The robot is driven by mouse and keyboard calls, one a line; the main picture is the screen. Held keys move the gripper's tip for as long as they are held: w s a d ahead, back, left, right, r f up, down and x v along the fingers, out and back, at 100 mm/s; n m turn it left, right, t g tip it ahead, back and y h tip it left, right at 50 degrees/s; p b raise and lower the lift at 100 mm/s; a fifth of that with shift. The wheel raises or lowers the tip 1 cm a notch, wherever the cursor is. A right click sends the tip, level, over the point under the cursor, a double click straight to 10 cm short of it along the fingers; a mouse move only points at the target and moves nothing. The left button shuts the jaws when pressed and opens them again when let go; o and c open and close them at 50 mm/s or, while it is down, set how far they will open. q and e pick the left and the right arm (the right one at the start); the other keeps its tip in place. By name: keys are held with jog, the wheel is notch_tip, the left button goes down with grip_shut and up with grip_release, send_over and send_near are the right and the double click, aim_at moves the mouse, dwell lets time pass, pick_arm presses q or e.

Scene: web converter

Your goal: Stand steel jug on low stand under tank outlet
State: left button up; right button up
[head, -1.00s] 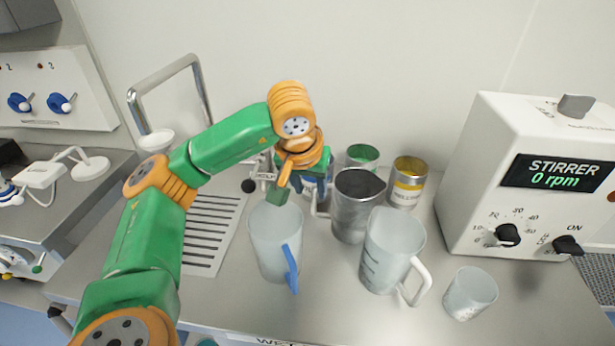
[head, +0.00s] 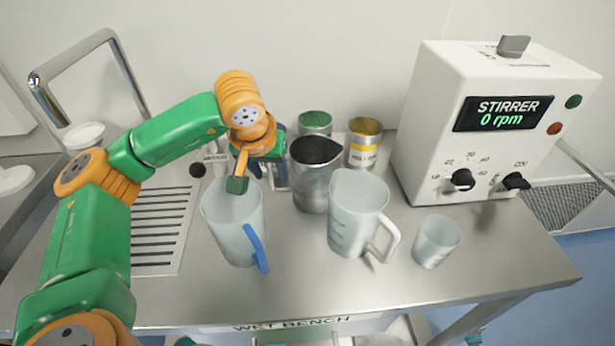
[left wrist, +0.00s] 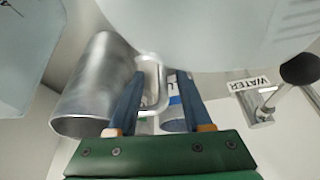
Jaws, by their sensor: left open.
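The steel jug (head: 312,188) stands upright on the bench, behind and between two clear plastic jugs. My left gripper (head: 274,178) is at its left side, partly hidden by my own wrist. In the left wrist view the steel jug (left wrist: 92,90) lies left of the fingers, and its handle (left wrist: 155,88) shows between the two blue fingers. The left gripper (left wrist: 161,76) is open around the handle; I cannot tell whether either finger touches it. I cannot make out a low stand or a tank outlet. My right gripper is not in view.
A clear jug with blue handle (head: 235,225) stands close in front of my left gripper. A white-handled jug (head: 352,215) and small beaker (head: 437,241) stand to the right. Two cans, green (head: 315,122) and yellow (head: 362,145), stand behind. The stirrer box (head: 480,130) blocks the right.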

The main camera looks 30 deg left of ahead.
pick_arm(q)
jog(key=x, duration=0.3)
jog(key=shift+a+r, duration=0.15)
jog(key=shift+a, duration=0.15)
jog(key=shift+d, duration=0.15)
jog(key=shift+c, duration=1.1)
jog(key=shift+r, duration=0.1)
grip_shut()
